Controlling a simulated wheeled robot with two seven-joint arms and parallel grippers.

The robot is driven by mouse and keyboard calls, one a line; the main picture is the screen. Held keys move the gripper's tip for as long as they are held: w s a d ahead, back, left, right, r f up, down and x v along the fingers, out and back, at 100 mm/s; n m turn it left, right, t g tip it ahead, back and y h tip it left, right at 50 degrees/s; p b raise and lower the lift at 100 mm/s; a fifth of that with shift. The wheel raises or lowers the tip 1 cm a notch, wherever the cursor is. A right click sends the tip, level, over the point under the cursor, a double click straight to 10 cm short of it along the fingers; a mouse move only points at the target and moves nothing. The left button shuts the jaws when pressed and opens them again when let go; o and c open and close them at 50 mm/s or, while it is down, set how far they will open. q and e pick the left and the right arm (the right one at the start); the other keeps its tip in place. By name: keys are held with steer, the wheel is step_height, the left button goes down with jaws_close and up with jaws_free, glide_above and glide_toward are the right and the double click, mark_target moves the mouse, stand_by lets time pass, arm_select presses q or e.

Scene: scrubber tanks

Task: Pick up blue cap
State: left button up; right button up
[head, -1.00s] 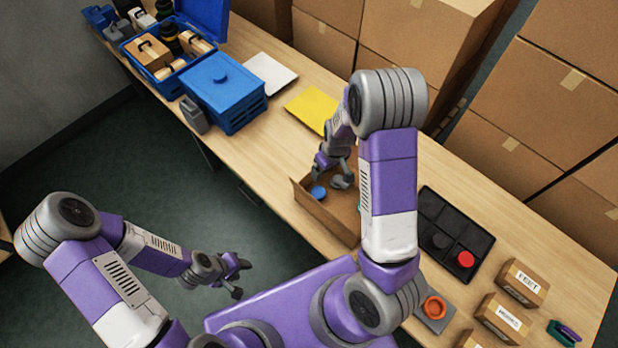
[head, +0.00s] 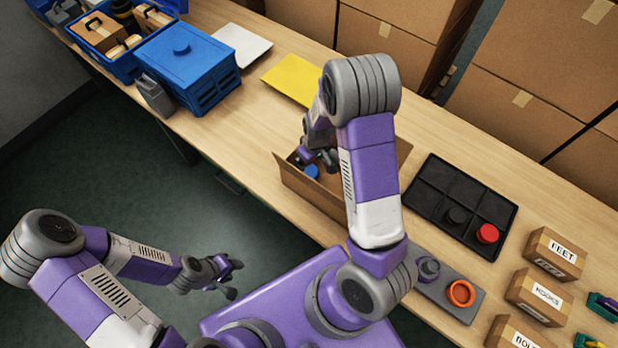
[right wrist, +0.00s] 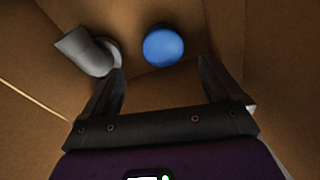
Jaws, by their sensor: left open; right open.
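The blue cap (head: 311,172) lies in the open cardboard box (head: 305,189) on the workbench. In the right wrist view the blue cap (right wrist: 164,45) is round and sits just beyond and between the open fingertips, not touching them. A grey fitting (right wrist: 88,51) lies in the box to its left, close to the left finger. My right gripper (head: 322,162) reaches into the box and is open and empty; it also shows in the right wrist view (right wrist: 162,82). My left gripper (head: 232,279) is open and empty over the floor, away from the bench.
A black compartment tray (head: 425,195) holds a red cap (head: 487,233) and a dark cap. A grey plate (head: 458,307) with an orange ring stands near it. Small labelled boxes (head: 553,253) are at right. A blue crate (head: 188,70) and yellow sheet (head: 292,79) lie further left. The box walls surround my right gripper.

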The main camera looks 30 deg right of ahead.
mark_target(309, 171)
steer(key=f, duration=0.2)
steer(key=f+b, duration=0.1)
steer(key=f, duration=0.1)
steer(key=f+b, duration=0.1)
steer(key=f, duration=0.1)
steer(key=shift+w+a+f, duration=0.1)
steer(key=shift+a+f, duration=0.2)
steer(key=shift+w+f, duration=0.1)
steer(key=shift+f, duration=0.35)
steer(key=c, duration=1.1)
